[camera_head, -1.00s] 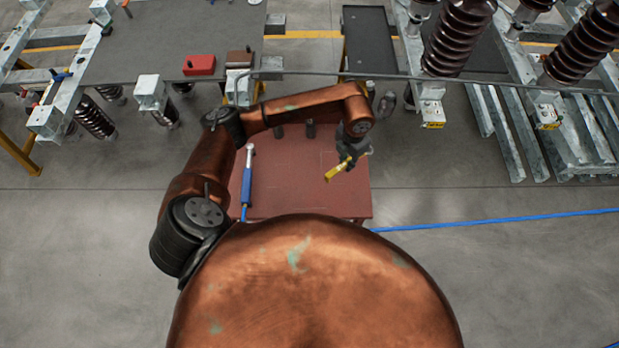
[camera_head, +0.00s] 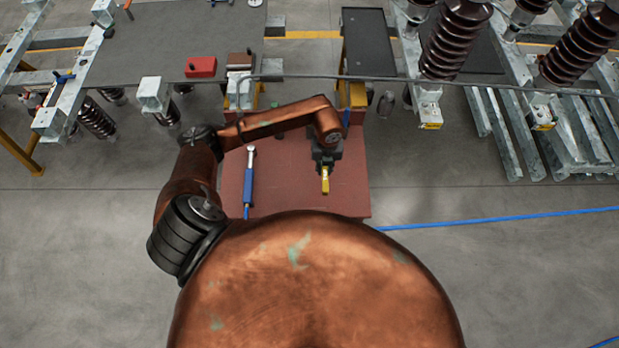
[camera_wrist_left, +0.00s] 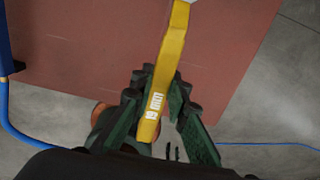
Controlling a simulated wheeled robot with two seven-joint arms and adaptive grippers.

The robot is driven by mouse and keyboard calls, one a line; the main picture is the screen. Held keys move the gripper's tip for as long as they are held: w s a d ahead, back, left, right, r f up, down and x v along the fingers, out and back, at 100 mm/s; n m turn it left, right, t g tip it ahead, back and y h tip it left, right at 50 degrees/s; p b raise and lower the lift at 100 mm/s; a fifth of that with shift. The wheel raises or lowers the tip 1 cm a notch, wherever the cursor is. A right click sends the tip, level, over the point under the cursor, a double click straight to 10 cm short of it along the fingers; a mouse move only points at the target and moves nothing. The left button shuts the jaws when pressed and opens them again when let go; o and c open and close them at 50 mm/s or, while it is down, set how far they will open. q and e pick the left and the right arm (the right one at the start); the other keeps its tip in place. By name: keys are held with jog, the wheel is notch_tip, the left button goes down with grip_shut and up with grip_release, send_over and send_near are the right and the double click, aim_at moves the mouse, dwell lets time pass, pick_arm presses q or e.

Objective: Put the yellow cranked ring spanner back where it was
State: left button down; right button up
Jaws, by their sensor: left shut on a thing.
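The yellow cranked ring spanner (camera_head: 325,182) is in my left gripper (camera_head: 325,168), over the right half of the red table top (camera_head: 290,190). In the left wrist view the spanner (camera_wrist_left: 172,55) stands between the fingers of the gripper (camera_wrist_left: 160,105), which are shut on it near its white-marked end. Its far end runs out of the top of that view. I cannot tell how high the spanner is above the table. My right gripper is not in view.
A blue-handled wrench (camera_head: 249,182) lies on the left part of the red table. A blue hose (camera_head: 490,220) runs over the floor to the right. The red table top between wrench and spanner is clear. A grey bench (camera_head: 150,50) with a red box (camera_head: 201,67) stands beyond.

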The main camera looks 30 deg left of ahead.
pick_arm(q)
send_over(310, 184)
notch_tip(310, 184, down, 6)
jog(key=shift+w+d+r+p, duration=0.1)
jog(key=shift+w+r+p, duration=0.1)
jog(key=shift+p, duration=0.15)
notch_tip(310, 184, down, 4)
jog(key=shift+s+r+p, duration=0.1)
jog(key=shift+r+p, duration=0.15)
jog(key=shift+p, duration=0.2)
jog(key=shift+f, duration=0.1)
jog(key=c, duration=1.9)
grip_release()
